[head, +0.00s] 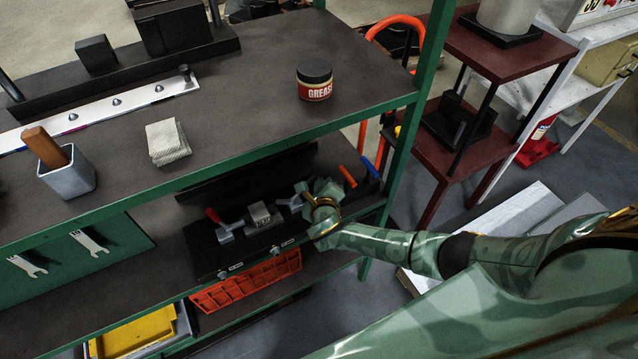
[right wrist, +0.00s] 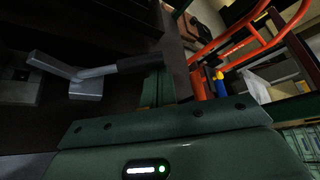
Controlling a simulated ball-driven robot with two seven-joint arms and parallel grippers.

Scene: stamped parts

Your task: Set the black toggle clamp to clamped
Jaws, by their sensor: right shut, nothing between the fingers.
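The black toggle clamp shows in the right wrist view, with a grey base (right wrist: 86,88), a grey bar reaching up-left, and a black handle (right wrist: 138,64) pointing right. In the head view its grey part (head: 290,202) shows beside my right gripper, which hides the handle. My right gripper (head: 318,193) is shut and empty, over the right end of the dark fixture (head: 205,250) on the lower shelf. In the wrist view its fingers (right wrist: 158,87) are close to the handle's end; I cannot tell whether they touch. My left gripper is not in view.
A red-handled clamp (head: 222,225) and a grey block (head: 260,214) sit left on the fixture. Orange (head: 347,175) and blue (head: 370,167) handles stand to the right. An orange crate (head: 245,284) is below.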

